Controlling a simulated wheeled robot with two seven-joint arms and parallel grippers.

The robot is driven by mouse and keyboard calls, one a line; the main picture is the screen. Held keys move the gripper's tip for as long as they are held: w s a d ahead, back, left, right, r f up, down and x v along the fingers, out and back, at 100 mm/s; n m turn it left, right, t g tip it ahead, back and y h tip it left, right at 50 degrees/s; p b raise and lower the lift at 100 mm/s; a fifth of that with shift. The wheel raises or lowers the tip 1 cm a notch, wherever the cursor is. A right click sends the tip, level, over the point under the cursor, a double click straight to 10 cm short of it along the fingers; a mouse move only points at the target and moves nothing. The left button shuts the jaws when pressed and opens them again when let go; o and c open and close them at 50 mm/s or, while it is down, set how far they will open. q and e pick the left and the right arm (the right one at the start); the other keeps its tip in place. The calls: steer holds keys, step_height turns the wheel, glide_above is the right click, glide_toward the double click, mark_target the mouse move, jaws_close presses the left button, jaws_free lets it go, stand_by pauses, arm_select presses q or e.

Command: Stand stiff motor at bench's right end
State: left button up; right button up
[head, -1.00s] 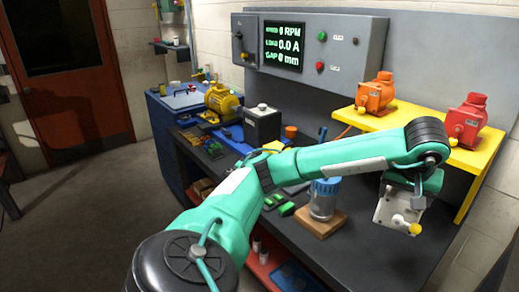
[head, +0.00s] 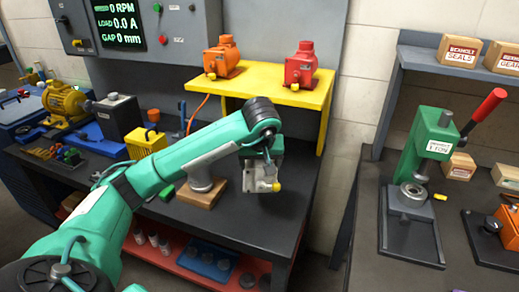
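A light grey motor-like unit with a yellow knob (head: 262,180) is at the right end of the dark bench (head: 225,222), below my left wrist. An orange motor (head: 224,58) and a red motor (head: 300,64) stand upright on the yellow shelf (head: 255,84); their tags cannot be read. My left arm reaches in from the left, and its gripper (head: 264,160) is over the grey unit. Its fingers are mostly hidden, so I cannot tell whether they grip it, or whether the unit touches the bench. My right gripper is not in view.
The yellow shelf's leg (head: 326,120) bounds the bench at right. Beyond a gap, another bench holds a green press (head: 432,140) with a red lever.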

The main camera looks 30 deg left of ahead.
arm_select(q)
step_height(320, 180, down, 8)
steer(key=shift+r+p, duration=0.25)
steer(key=shift+p, duration=0.3)
steer(key=shift+f+p, duration=0.4)
steer(key=shift+f, duration=2.15)
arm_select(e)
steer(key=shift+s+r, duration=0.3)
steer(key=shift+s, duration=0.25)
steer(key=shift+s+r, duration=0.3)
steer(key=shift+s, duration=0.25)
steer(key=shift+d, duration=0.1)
arm_select(q)
steer(key=o, duration=2)
steer(key=shift+f, duration=0.2)
steer(key=shift+o, duration=0.2)
steer(key=shift+s, duration=0.1)
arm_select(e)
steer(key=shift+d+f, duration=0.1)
